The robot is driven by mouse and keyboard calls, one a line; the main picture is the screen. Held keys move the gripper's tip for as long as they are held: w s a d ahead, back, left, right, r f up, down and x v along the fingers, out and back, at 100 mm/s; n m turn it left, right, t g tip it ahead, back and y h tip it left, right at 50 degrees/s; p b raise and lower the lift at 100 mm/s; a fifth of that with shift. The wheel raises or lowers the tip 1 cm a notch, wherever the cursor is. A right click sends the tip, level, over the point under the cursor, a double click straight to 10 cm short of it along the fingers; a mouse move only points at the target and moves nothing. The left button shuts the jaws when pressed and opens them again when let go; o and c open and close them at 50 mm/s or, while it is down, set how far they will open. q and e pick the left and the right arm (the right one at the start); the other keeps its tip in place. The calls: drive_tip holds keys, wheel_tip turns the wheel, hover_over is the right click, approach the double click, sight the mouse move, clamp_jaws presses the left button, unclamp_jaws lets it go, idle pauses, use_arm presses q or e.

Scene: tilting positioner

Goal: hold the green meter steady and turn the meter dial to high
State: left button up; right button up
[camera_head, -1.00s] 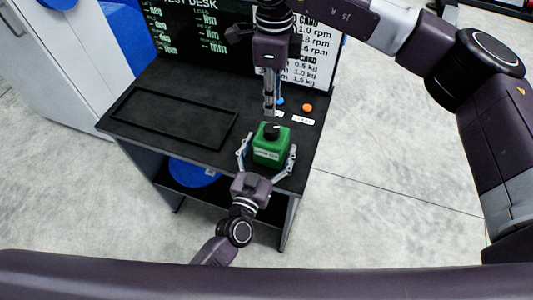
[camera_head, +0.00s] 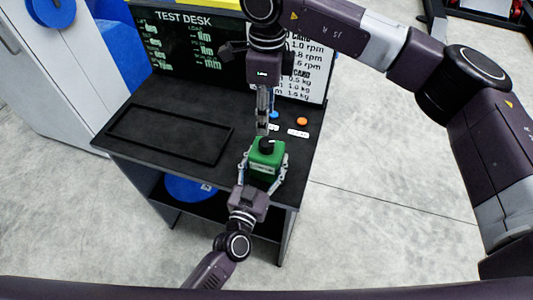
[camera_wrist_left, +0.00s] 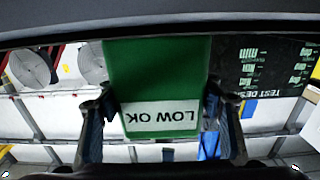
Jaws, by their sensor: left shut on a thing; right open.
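The green meter (camera_head: 264,164) stands upright near the right front of the black desk, with a black dial (camera_head: 267,145) on top. My left gripper (camera_head: 264,172) is shut on the meter, one finger against each side. In the left wrist view, the green meter (camera_wrist_left: 158,75) sits between the fingers, its label reading "LOW OK" upside down. My right gripper (camera_head: 262,130) points down just above the dial and is open; its fingers look narrow from this angle. Whether they touch the dial cannot be told. The dial's setting is too small to read.
The desk (camera_head: 225,165) has an empty black-framed area (camera_head: 170,133) at left. Blue (camera_head: 274,114) and orange (camera_head: 302,121) buttons with white labels lie behind the meter. A dark display board (camera_head: 185,45) and a white card (camera_head: 300,70) stand at the back.

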drive_tip(key=s+a+f+n+g+y, duration=0.2)
drive_tip(key=s+a+f+y, duration=0.1)
drive_tip(key=s+a, duration=0.1)
drive_tip(key=m+t+y, duration=0.4)
drive_tip(key=t+y, duration=0.4)
drive_tip(key=y, duration=0.6)
approach(266, 141)
drive_tip(key=x, duration=0.6)
drive_tip(key=f+x, duration=0.1)
drive_tip(key=x, duration=0.3)
drive_tip(key=shift+t, duration=0.3)
drive_tip(key=c, duration=1.2)
